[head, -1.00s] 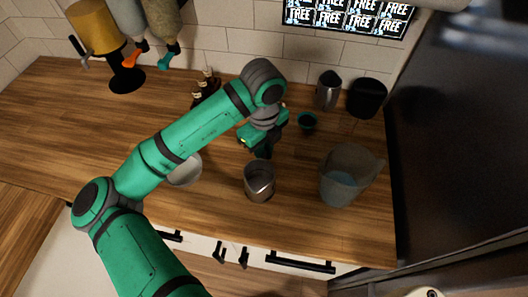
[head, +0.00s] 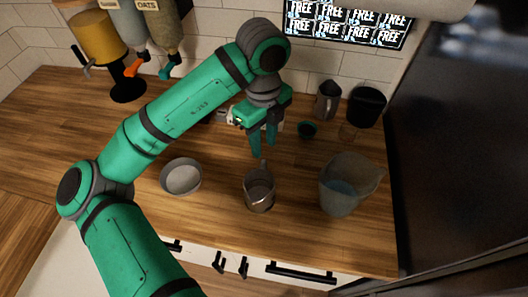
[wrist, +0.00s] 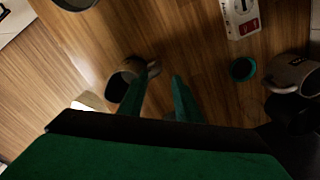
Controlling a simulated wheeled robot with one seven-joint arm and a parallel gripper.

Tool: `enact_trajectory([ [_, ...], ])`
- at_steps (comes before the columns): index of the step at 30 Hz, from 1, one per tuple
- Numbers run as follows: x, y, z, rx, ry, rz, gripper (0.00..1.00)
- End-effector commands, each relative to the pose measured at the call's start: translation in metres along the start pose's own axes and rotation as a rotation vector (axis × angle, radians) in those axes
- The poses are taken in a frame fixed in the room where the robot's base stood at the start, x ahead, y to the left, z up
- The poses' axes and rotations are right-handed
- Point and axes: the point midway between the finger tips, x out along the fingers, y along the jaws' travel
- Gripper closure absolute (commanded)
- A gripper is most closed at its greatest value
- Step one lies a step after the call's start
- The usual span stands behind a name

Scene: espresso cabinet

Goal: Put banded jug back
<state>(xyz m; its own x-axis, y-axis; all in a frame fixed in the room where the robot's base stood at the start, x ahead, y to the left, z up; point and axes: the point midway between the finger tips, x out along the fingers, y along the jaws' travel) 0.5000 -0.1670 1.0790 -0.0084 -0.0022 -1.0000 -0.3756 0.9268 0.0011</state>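A metal jug (head: 259,193) stands upright on the wooden counter, front centre, with its handle towards the back. It also shows in the wrist view (wrist: 121,84), partly behind a finger. A second metal jug (head: 327,101) stands at the back by the wall; in the wrist view (wrist: 291,73) it is at the right edge. I cannot tell for sure which one is the banded jug. My gripper (head: 264,151) is open and empty, pointing down just behind the front jug's handle and apart from it. Its two fingers (wrist: 158,97) are spread in the wrist view.
A clear pitcher with blue contents (head: 343,187) stands right of the front jug, a grey bowl (head: 181,177) left. A small green cup (head: 307,130) and black container (head: 366,107) are behind. A white box (wrist: 240,18) lies near the green cup. Dispensers (head: 125,85) stand back left.

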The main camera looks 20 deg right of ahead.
Motion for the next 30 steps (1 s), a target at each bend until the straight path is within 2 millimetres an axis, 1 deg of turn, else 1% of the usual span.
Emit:
enact_trajectory([
  [1,-0.007,0.0,0.0,0.0,-0.002,-0.001,0.69],
  [3,-0.015,0.0,0.001,0.0,-0.002,0.0,0.69],
  [9,-0.025,0.0,0.0,0.0,0.0,0.0,0.69],
  [30,-0.025,-0.001,-0.001,0.002,0.001,0.0,0.69],
])
